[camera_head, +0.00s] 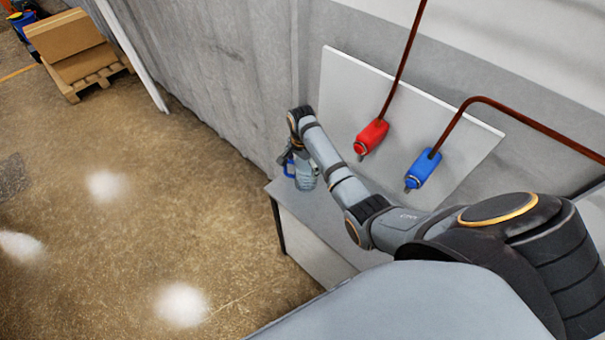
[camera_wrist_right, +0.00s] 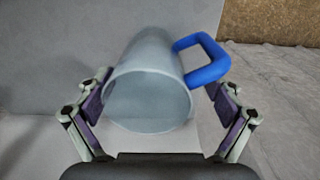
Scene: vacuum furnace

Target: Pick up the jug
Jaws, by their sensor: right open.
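The jug is a clear, pale grey vessel with a blue handle. In the head view the jug (camera_head: 306,176) stands near the far left end of a grey table, below my right gripper (camera_head: 291,152), which is small and partly hidden by the wrist. In the right wrist view the jug (camera_wrist_right: 150,92) lies between the two fingers of my open right gripper (camera_wrist_right: 160,120). Its round open mouth faces the camera and its handle (camera_wrist_right: 207,62) points to the right, close to the right finger. I cannot tell whether a finger touches it. My left gripper is not in view.
The grey table (camera_head: 325,232) stands against the wall. Above it, a white panel (camera_head: 335,85) carries a red fitting (camera_head: 371,137) and a blue fitting (camera_head: 423,168) with brown pipes. A pallet with boxes (camera_head: 72,45) is far left. The brown floor left of the table is clear.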

